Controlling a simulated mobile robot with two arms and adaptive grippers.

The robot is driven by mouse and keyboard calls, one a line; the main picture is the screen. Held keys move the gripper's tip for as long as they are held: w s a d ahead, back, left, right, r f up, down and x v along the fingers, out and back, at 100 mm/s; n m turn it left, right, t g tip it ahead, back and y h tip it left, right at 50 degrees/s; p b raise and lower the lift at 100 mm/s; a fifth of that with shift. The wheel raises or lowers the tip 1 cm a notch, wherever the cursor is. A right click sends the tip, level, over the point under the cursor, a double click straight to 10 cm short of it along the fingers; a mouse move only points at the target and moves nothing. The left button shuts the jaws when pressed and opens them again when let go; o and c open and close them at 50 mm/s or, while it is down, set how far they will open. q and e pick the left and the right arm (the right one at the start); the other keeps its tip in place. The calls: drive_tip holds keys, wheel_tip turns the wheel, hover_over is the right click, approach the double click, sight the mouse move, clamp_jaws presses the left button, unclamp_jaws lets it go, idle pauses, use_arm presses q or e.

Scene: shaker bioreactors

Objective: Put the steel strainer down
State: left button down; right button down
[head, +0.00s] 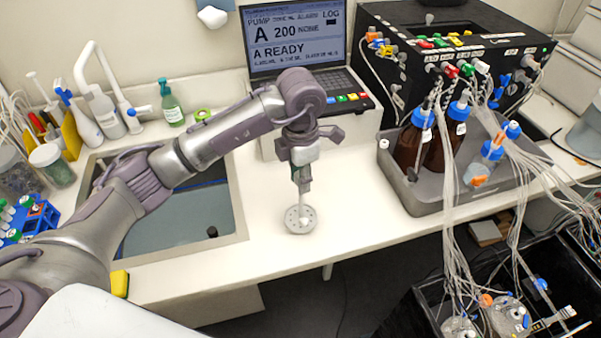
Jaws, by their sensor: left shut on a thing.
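The steel strainer (300,220) is a small round perforated metal disc with a short upright stem. It is at the white counter (365,195), right of the sink and near the counter's front edge. My left gripper (303,184) points down above it and is shut on its stem. I cannot tell whether the strainer touches the counter or hangs just above it. My right gripper is not in view.
The sink (180,225) lies left of the strainer. A laptop (300,50) stands behind. A grey tray (420,190) with brown bottles and tubing stands to the right. The counter between the strainer and tray is clear.

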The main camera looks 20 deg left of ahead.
use_arm(q)
drive_tip(key=shift+d+f, duration=0.1)
drive_tip(key=shift+f, duration=0.05)
drive_tip(key=c, duration=0.9)
unclamp_jaws()
drive_tip(key=shift+r, duration=0.2)
wheel_tip(320, 180, up, 5)
drive_tip(key=shift+f+b, duration=0.1)
drive_tip(key=shift+b, duration=1.1)
wheel_tip(320, 180, up, 7)
drive_tip(key=shift+r, duration=0.1)
